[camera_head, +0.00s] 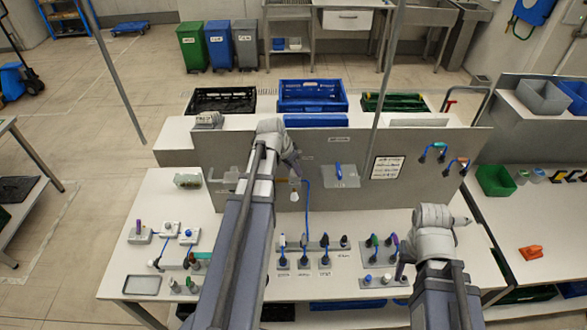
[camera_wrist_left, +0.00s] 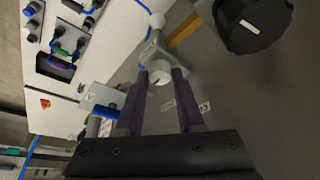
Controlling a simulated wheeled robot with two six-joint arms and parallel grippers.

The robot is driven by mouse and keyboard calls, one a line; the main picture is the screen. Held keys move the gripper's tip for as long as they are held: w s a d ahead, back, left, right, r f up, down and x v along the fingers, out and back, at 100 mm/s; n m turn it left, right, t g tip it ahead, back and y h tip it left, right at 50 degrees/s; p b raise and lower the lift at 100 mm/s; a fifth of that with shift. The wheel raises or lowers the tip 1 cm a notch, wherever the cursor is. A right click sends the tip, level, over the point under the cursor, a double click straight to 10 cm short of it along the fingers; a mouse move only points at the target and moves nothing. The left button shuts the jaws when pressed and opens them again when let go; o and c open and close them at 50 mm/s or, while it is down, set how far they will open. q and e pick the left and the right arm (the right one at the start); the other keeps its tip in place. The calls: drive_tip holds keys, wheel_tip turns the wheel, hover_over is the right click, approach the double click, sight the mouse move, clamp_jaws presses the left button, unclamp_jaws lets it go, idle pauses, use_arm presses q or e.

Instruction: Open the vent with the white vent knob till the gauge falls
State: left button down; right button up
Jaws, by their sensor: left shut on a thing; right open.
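The white vent knob (camera_wrist_left: 159,77) sits on a light grey fitting on the grey upright panel (camera_head: 340,150). In the left wrist view it lies between the fingertips of my left gripper (camera_wrist_left: 160,80), which is shut on it. In the head view my left gripper (camera_head: 293,172) is at the panel, and the arm and fingers hide much of the fitting. A black round housing (camera_wrist_left: 253,22) is beside the knob in the wrist view; no dial face or needle can be read. My right gripper (camera_head: 401,268) is open and empty above the right part of the bench.
Several knobs and plugs stand on grey plates (camera_head: 315,258) on the white bench (camera_head: 130,262). A blue-handled fitting (camera_head: 339,172) and a printed sheet (camera_head: 386,167) are on the panel right of my left gripper. Blue hoses hang at the panel's right. Crates (camera_head: 312,92) stand behind it.

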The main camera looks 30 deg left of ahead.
idle(0.4)
use_arm(q)
drive_tip(key=c, duration=0.5)
unclamp_jaws()
drive_tip(key=p+v, duration=0.7)
drive_tip(key=shift+s+r, duration=0.2)
drive_tip(key=shift+r, duration=0.1)
idle(0.4)
